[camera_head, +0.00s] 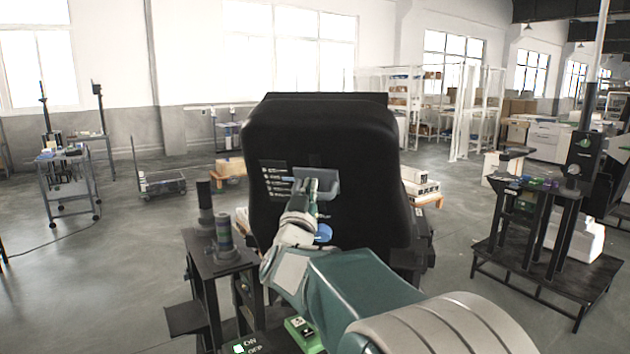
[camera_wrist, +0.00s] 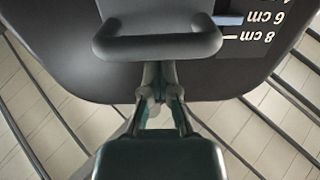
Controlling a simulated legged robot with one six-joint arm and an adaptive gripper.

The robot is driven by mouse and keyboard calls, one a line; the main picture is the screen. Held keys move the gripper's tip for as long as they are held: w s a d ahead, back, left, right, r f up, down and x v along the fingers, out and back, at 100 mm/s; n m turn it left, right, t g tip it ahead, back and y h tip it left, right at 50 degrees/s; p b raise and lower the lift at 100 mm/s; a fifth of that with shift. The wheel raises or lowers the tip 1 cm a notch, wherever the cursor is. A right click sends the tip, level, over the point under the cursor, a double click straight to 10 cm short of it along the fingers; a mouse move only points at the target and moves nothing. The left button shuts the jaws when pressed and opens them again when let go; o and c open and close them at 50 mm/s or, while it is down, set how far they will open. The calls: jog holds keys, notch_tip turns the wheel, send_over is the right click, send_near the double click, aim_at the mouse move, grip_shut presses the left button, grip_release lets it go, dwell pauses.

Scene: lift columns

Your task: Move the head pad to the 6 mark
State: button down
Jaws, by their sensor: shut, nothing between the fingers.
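A large black padded block (camera_head: 325,128), apparently the head pad, stands upright in front of me. A grey handle (camera_head: 326,186) sticks out from its face and shows large in the wrist view (camera_wrist: 160,46). A dark scale with white marks (camera_head: 273,170) lies left of the handle. In the wrist view the scale appears upside down, with 6 cm (camera_wrist: 266,18) and 8 cm (camera_wrist: 256,37) readable. A blue-grey pointer (camera_wrist: 230,20) lies about level with the 6 cm text. My gripper (camera_head: 316,184) is shut and empty at the handle (camera_wrist: 160,88). I cannot tell whether they touch.
A dark stand with cylinders (camera_head: 222,250) is at the lower left of the block. A green button box (camera_head: 304,333) and an ON/OFF panel (camera_head: 250,346) sit below. A dark workbench (camera_head: 535,205) stands at right, a cart (camera_head: 67,182) at left. Floor between is open.

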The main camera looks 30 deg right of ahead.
jog(key=shift+r, duration=0.2)
jog(key=shift+s+a, duration=0.1)
jog(key=v, duration=0.9)
dwell(0.7)
dwell(0.8)
jog(key=s+a+f+n+g+y, duration=0.1)
jog(key=s+a+f+n+y, duration=0.25)
jog(key=a+y, duration=0.35)
jog(key=s+a+f+n+g+y, duration=0.1)
jog(key=s+a+f+n+y, duration=0.1)
jog(key=a+f+n+y, duration=0.45)
jog(key=s+f+g, duration=0.3)
jog(key=s, duration=0.3)
jog(key=s+f+m+g+y, duration=0.1)
jog(key=s+f+g, duration=0.1)
jog(key=s, duration=0.4)
jog(key=s+f+g+y, duration=0.1)
jog(key=s+f+g, duration=0.2)
jog(key=s, duration=0.3)
jog(key=shift+s+d+f+g, duration=0.2)
jog(key=shift+s+f+g, duration=0.1)
jog(key=shift+g, duration=0.5)
